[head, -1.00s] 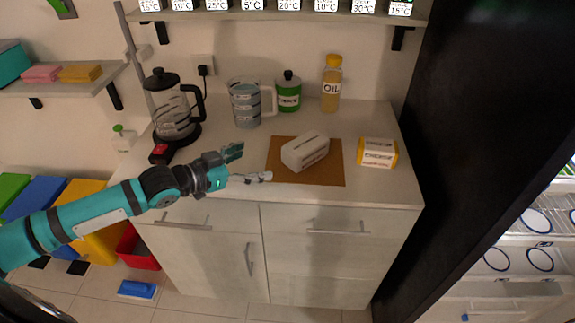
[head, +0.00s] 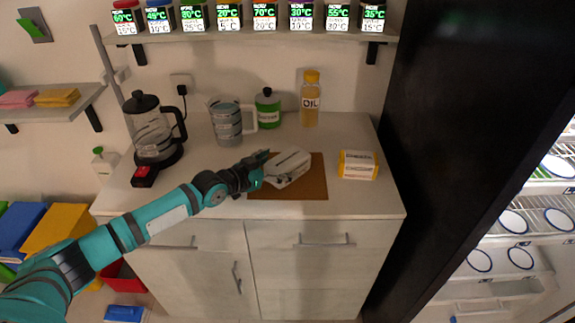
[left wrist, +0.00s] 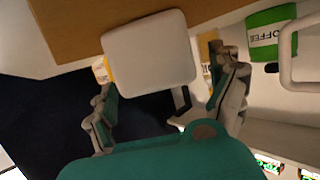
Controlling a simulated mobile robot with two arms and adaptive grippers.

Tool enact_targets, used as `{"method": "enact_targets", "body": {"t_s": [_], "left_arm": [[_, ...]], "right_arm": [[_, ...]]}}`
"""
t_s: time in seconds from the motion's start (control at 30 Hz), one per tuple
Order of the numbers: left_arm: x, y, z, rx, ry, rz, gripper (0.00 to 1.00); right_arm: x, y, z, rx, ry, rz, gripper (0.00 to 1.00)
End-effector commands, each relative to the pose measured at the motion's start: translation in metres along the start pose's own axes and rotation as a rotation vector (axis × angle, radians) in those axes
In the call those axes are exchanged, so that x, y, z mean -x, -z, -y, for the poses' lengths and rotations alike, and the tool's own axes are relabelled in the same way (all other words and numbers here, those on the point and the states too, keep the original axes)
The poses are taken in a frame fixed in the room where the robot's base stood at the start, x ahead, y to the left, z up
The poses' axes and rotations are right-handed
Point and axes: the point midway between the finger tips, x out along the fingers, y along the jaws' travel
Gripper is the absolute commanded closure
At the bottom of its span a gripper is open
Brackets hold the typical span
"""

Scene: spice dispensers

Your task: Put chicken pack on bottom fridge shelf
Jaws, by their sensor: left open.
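A white pack (head: 291,164), likely the chicken pack, lies on a brown board (head: 300,187) on the counter; its label cannot be read. My left gripper (head: 264,170) is open at the pack's left end. In the left wrist view, the pack (left wrist: 150,58) shows between and just beyond the open fingers (left wrist: 172,95); I cannot tell whether they touch it. The fridge is open at the right, with white wire shelves (head: 535,236) carrying round blue-rimmed items. Its lowest part (head: 495,292) is partly cut off. My right gripper is not in view.
A yellow-and-white box (head: 358,165) stands right of the board. A kettle (head: 152,128), a measuring jug (head: 228,123), a green jar (head: 267,108) and an oil bottle (head: 310,100) stand behind. A black fridge side (head: 445,130) rises between counter and fridge interior.

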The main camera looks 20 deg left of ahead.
Motion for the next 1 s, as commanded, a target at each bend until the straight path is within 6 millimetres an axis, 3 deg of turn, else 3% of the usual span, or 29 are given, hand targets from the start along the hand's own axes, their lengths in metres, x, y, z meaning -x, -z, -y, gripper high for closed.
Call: {"method": "enact_targets", "body": {"t_s": [0.17,0.43,1.0], "left_arm": [[-0.021,0.001,0.000,0.000,0.000,-0.001,0.08],[-0.023,0.000,0.000,0.000,0.000,0.000,0.09],[-0.023,0.002,0.000,0.000,0.000,-0.005,0.83]], "right_arm": [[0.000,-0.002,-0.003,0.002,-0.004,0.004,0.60],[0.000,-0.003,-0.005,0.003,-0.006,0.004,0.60],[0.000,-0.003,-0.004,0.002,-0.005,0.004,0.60]]}}
